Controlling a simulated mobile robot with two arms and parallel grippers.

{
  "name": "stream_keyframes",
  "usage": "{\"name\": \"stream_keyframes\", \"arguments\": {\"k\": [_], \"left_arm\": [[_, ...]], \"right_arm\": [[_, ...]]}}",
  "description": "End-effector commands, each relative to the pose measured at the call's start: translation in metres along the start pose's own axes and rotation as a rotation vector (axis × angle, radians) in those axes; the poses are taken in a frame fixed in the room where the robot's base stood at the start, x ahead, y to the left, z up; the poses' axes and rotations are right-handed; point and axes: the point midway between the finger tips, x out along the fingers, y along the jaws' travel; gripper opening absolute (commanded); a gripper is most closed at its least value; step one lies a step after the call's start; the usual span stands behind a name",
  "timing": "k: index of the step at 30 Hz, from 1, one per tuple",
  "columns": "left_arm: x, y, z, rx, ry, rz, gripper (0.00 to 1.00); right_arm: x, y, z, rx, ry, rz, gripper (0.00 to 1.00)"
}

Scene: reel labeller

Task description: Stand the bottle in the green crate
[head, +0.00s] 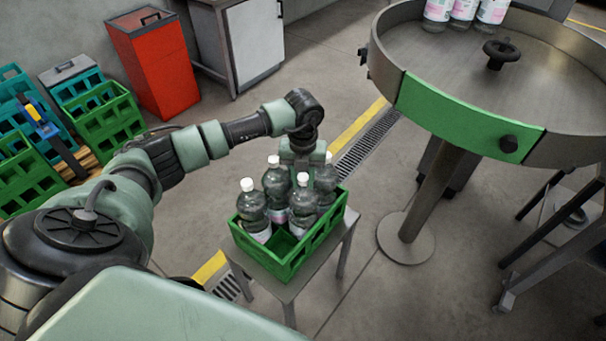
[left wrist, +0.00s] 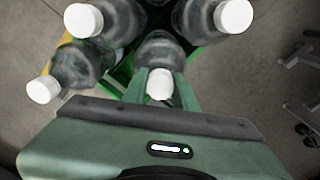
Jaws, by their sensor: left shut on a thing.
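The green crate (head: 307,249) stands on a small grey table and holds several clear bottles with white caps. The front cell is empty. My left gripper (head: 303,158) reaches over the crate's far side, low among the bottles. In the left wrist view the held bottle (left wrist: 161,55) is between the fingers. My right gripper is not in view.
A round metal turntable (head: 440,70) with a green panel (head: 455,118) stands to the right, with several bottles at its back. Green and teal crates (head: 105,120), a red bin (head: 155,65) and a white cabinet (head: 255,40) stand at the left and back.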

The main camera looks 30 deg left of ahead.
Motion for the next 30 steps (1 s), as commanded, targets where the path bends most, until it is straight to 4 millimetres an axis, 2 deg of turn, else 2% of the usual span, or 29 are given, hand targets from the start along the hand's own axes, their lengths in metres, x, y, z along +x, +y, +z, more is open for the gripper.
{"name": "stream_keyframes", "arguments": {"k": [3, 4, 6, 16, 20, 30], "left_arm": [[-0.003, -0.001, 0.002, 0.0, -0.005, -0.005, 0.0], [0.001, 0.0, 0.0, 0.0, 0.001, 0.0, 0.3], [0.0, 0.0, 0.0, 0.0, 0.001, 0.0, 0.5], [-0.001, 0.0, 0.0, 0.0, 0.0, 0.0, 0.5], [-0.011, 0.0, 0.001, 0.001, -0.001, -0.002, 0.5], [-0.079, -0.001, 0.001, 0.0, -0.004, -0.003, 0.5]], "right_arm": [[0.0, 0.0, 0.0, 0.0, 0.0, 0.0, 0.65], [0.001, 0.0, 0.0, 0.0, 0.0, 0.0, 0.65], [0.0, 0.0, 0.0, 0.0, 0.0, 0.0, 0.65], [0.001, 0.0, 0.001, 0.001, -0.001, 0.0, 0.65], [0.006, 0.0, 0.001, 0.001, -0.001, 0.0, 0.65], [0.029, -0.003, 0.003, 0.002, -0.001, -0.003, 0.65]]}}
